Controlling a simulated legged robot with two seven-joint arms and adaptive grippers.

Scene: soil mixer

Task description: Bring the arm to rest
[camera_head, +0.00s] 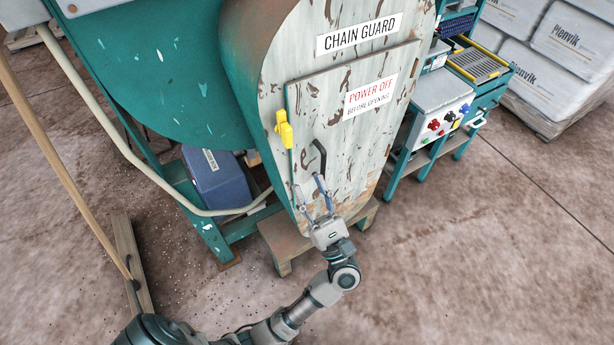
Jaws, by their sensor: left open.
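My left gripper (312,196) is open, its two fingers pointing up toward the lower part of the chain guard (277,75). The guard has a worn pale door (370,125) with a red and black warning label, a dark handle (318,158) and a yellow latch (284,129). The fingertips show just below the handle. I cannot tell whether they touch the door. My left arm (290,318) reaches up from the bottom edge. My right gripper does not show.
A wooden step (282,246) stands under the guard. A blue box (216,182) sits on the green frame to the left. A control panel (436,122) with colored buttons and stacked white bags (572,40) are at right. The floor at lower right is clear.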

